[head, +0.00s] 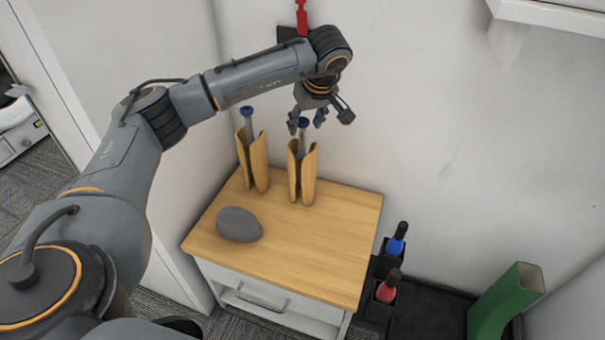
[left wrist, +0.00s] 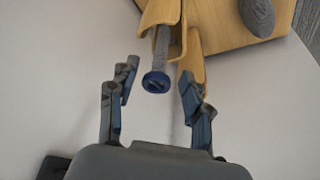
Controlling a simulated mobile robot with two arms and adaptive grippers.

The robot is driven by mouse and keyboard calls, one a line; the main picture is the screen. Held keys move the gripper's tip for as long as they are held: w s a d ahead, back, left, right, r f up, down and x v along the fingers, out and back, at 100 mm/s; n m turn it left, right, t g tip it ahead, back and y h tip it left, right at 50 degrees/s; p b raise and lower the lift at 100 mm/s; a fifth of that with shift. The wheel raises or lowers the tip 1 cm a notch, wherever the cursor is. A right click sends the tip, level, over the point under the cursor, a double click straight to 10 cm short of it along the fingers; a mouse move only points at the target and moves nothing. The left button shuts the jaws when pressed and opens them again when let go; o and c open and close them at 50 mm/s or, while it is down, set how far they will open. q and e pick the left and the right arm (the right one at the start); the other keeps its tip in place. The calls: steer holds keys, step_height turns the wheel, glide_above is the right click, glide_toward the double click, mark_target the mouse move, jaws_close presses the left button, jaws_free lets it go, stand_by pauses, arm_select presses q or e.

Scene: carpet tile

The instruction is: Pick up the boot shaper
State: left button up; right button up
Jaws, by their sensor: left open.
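Two boot shapers with pale wooden halves and blue-knobbed grey rods stand upright on a wooden-topped cabinet (head: 335,222). The left boot shaper (head: 257,163) is near the cabinet's left edge. The right boot shaper (head: 308,176) stands beside it. My left gripper (head: 308,117) is open and empty, directly over the right one. In the left wrist view, a blue knob (left wrist: 156,82) lies between the open fingers of the left gripper (left wrist: 158,74), apart from both. Wooden halves (left wrist: 161,14) show behind it. My right gripper is not in view.
A grey rounded stone-like object (head: 239,225) lies on the cabinet's front left. Dark holders with a blue bottle (head: 396,244) and a red bottle (head: 387,290) stand right of the cabinet. A green open-ended box (head: 507,300) leans farther right. White walls close off the back and left.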

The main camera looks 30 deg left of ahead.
arm_select(q)
steer(key=b+x, duration=0.1)
steer(key=x, duration=0.4)
steer(key=shift+a, duration=0.1)
steer(key=shift+r, duration=0.1)
steer(key=shift+c, duration=0.2)
jaws_close()
